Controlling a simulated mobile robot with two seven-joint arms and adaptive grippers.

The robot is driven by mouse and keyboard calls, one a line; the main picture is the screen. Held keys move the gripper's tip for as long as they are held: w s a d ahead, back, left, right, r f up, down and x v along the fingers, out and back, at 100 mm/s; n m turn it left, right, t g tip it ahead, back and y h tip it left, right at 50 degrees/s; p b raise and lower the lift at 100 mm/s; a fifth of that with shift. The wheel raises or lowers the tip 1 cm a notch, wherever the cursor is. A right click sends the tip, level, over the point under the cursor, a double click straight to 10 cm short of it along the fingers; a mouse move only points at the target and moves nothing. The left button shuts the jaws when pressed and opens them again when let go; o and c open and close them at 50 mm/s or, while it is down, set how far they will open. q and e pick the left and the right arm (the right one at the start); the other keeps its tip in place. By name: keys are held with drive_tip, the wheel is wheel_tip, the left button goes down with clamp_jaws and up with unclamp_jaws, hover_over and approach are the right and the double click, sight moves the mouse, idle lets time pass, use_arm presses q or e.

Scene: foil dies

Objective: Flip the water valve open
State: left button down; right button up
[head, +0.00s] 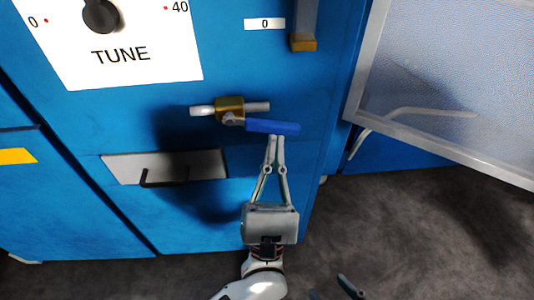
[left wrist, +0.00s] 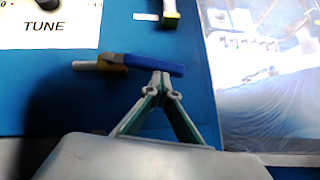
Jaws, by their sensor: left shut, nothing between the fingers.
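The water valve has a brass body (head: 229,104) on a short horizontal metal pipe (head: 257,106), on the front of a blue cabinet. Its blue lever (head: 272,127) points right, nearly parallel to the pipe and slightly below it. The lever also shows in the left wrist view (left wrist: 155,65), with the brass body partly hidden behind it. My left gripper (head: 274,138) is shut and empty, its fingertips right below the lever's middle. In the left wrist view the fingertips (left wrist: 161,75) overlap the lever's lower edge; I cannot tell whether they touch. Only a bit of my right gripper (head: 350,287) shows at the bottom edge.
A white TUNE panel with a black knob (head: 101,15) is at upper left. A grey plate (head: 200,165) with a dark handle is at lower left. A yellow-ended lever (head: 303,44) hangs above the valve. A framed mesh panel (head: 430,60) stands at right over dark floor.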

use_arm(q)
drive_tip(key=shift+d+r, duration=0.25)
drive_tip(key=shift+r, duration=0.25)
drive_tip(key=shift+d+r, duration=0.2)
drive_tip(key=shift+r, duration=0.3)
drive_tip(key=shift+d+r, duration=0.1)
drive_tip(key=shift+r, duration=0.1)
drive_tip(key=s+a+f, duration=0.1)
drive_tip(key=s+f, duration=0.1)
drive_tip(key=s, duration=0.5)
drive_tip(key=s+a+f, duration=0.2)
drive_tip(key=s, duration=0.6)
drive_tip(key=shift+s+a, duration=0.15)
drive_tip(key=shift+a, duration=0.1)
drive_tip(key=shift+m, duration=0.3)
